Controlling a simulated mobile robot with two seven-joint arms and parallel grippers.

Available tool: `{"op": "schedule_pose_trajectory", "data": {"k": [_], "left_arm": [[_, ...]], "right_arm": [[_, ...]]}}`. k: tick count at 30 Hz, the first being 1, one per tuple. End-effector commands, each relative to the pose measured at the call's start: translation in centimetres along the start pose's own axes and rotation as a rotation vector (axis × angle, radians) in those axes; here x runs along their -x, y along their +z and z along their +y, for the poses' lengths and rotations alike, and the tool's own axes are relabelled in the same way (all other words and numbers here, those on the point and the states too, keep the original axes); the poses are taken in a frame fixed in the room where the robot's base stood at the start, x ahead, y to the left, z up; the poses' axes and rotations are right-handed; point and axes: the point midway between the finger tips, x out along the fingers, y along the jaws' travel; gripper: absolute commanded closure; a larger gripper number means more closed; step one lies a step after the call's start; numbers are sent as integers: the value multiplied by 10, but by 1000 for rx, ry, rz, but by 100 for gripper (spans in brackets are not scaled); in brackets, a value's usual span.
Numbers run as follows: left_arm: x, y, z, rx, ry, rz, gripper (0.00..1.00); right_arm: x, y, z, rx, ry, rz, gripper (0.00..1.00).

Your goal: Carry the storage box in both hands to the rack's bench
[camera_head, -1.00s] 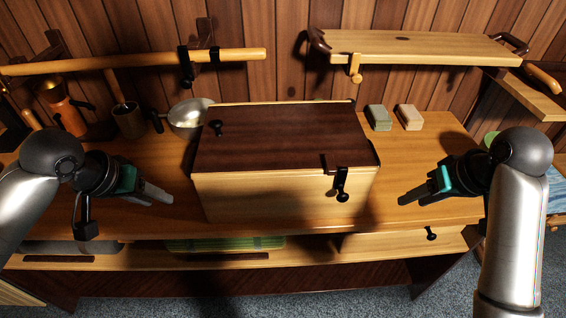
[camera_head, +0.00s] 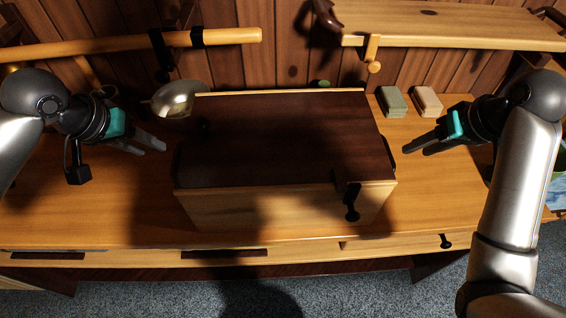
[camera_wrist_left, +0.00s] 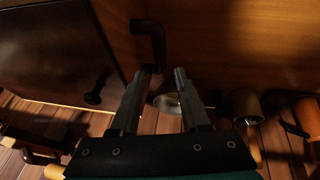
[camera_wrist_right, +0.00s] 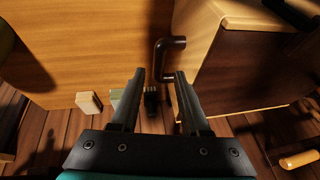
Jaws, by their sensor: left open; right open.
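The storage box (camera_head: 285,135), with a dark lid and pale wood sides, stands on the wooden worktop (camera_head: 100,210). A dark latch (camera_head: 351,200) hangs on its front. My left gripper (camera_head: 153,147) is open, just left of the box. In the left wrist view, a dark side handle (camera_wrist_left: 150,38) lies just ahead of the open fingertips (camera_wrist_left: 159,75). My right gripper (camera_head: 422,147) is open, just right of the box. In the right wrist view, the other dark handle (camera_wrist_right: 165,52) lies just ahead of its fingertips (camera_wrist_right: 160,75). Neither gripper visibly holds anything. I cannot make out the rack's bench for certain.
A metal bowl or ladle (camera_head: 176,98) is behind the box at left. Green (camera_head: 391,101) and beige (camera_head: 426,101) blocks stand behind at right. A wall shelf (camera_head: 450,28) and a wooden rail (camera_head: 130,44) are above. A drawer knob (camera_head: 445,241) sticks out in front.

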Motion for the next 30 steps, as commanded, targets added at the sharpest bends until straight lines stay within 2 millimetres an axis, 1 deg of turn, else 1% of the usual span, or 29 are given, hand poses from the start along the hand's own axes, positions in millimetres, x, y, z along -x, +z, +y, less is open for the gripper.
{"op": "schedule_pose_trajectory", "data": {"k": [5, 14, 21, 27, 30], "left_arm": [[-6, 0, 0, 1, 1, -1, 54], [-25, 0, 0, 0, 1, -1, 54], [-73, 0, 1, 4, 3, -3, 54], [-108, 0, 1, 2, 2, -2, 54], [-123, 0, 1, 2, 1, -1, 54]], "right_arm": [[-6, -2, 0, -3, -3, 6, 54], [-26, 0, -2, -5, -6, 1, 54], [-73, 1, -1, -2, -4, -5, 54], [-109, 1, -1, -1, -3, -4, 54], [-124, 0, -1, -1, -2, -3, 54]]}}
